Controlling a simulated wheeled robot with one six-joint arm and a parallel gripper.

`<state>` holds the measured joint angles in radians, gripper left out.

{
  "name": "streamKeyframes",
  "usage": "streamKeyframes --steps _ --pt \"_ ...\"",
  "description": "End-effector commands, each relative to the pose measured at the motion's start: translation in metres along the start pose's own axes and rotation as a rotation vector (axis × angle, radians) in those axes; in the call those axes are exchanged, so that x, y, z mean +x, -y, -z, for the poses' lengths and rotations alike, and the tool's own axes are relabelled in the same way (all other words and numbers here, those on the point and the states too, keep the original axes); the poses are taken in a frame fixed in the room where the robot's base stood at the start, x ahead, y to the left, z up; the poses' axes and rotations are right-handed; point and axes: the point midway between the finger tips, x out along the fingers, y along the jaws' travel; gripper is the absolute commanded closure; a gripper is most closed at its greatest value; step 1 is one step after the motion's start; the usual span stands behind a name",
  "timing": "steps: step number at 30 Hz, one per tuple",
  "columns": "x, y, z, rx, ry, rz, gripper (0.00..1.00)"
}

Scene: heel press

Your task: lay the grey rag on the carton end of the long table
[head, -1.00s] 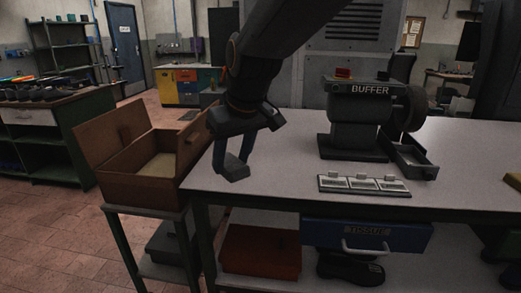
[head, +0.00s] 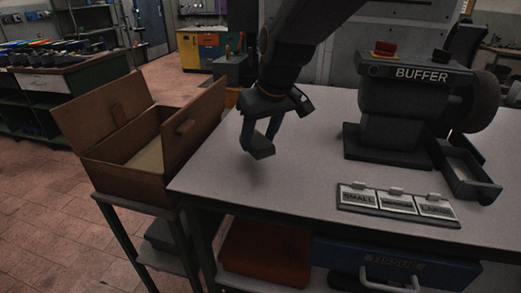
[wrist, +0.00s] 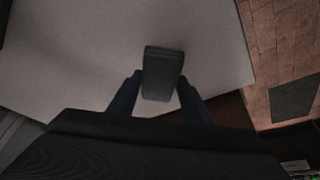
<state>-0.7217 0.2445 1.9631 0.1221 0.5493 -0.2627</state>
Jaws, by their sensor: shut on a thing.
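My gripper (head: 260,137) is shut on the grey rag (head: 259,152), a small dark grey folded pad. The rag hangs below the fingers over the left end of the long table (head: 310,165). In the wrist view the rag (wrist: 163,73) sits between the two blue fingers, with the pale tabletop (wrist: 75,60) behind it. It seems to be above the surface; the gap is hard to judge. The open brown carton (head: 125,163) stands just left of this table end, on a separate stand.
The buffer machine (head: 405,105) stands on the table to the right, with a small tray (head: 468,170) beside it. A labelled plate (head: 397,202) lies near the front edge. The tabletop between my gripper and these is bare. A red-brown box (head: 265,252) and blue drawer (head: 395,268) are below.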

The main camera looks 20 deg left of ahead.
Motion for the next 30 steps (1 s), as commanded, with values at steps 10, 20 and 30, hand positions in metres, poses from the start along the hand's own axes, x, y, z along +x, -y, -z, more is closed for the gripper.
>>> streamKeyframes --steps 10,20,30 --pt "0.031 0.002 -0.014 -0.001 0.004 0.002 0.77" --pt "0.049 0.003 -0.020 -0.003 0.000 0.001 0.77" --pt "0.051 0.003 -0.021 -0.003 0.000 0.001 0.37"
